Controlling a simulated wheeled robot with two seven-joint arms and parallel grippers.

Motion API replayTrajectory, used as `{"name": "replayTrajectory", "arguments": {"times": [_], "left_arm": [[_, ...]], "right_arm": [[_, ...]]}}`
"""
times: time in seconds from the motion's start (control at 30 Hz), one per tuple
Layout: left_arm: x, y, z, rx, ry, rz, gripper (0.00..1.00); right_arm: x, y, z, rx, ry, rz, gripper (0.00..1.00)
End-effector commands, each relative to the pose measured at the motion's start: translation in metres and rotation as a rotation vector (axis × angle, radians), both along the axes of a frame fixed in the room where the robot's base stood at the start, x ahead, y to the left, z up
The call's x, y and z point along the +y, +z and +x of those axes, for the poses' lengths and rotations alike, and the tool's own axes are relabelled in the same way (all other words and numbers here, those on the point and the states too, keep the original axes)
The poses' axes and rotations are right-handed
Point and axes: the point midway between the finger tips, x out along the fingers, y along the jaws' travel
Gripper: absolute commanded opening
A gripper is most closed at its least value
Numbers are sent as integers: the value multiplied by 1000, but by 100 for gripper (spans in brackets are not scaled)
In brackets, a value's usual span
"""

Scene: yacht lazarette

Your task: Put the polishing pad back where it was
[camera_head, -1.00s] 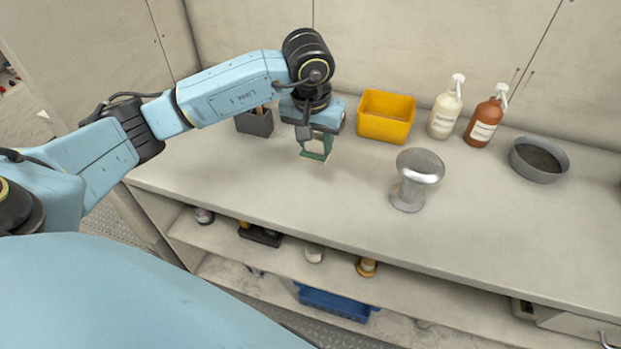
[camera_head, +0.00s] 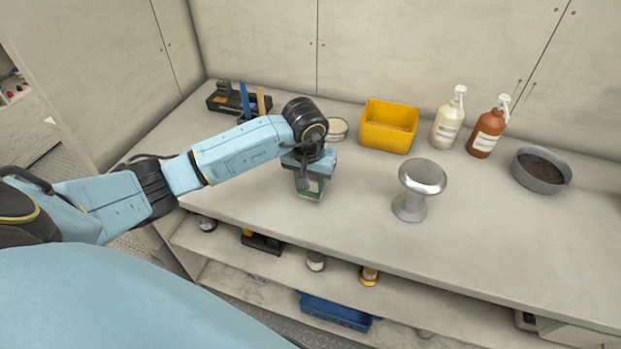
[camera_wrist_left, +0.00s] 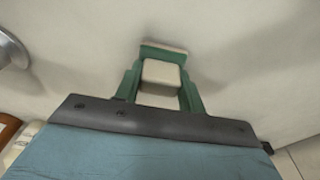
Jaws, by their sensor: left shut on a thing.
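My left gripper (camera_head: 311,190) is low over the front left part of the pale worktop (camera_head: 480,235). It points downward. In the left wrist view its green fingers (camera_wrist_left: 161,84) are shut on a small cream block, seemingly the polishing pad (camera_wrist_left: 160,73). In the head view the block is mostly hidden by the gripper. I cannot tell whether it touches the worktop. My right gripper is not in view.
A round tin (camera_head: 338,128) and yellow bin (camera_head: 389,127) stand behind the gripper. A metal pedestal (camera_head: 411,196) stands to its right. Two bottles (camera_head: 448,118) (camera_head: 487,132) and a grey bowl (camera_head: 541,170) are farther right. A black tray (camera_head: 222,101) lies back left.

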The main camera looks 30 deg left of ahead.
Motion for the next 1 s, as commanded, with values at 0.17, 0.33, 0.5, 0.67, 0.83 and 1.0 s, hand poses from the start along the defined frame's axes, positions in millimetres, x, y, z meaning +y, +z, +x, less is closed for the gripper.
{"name": "replayTrajectory", "arguments": {"times": [0.17,0.33,0.5,0.67,0.83,1.0], "left_arm": [[0,0,0,-1,0,0,18],[1,-3,0,-1,0,0,44],[0,-2,0,-1,0,0,61],[0,-2,0,-1,0,0,61],[0,2,0,0,0,-1,61],[0,29,-2,-7,-1,2,61]], "right_arm": [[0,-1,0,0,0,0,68],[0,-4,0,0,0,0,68],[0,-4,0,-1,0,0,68],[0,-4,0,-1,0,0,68],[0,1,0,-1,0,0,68],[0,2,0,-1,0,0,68]]}}
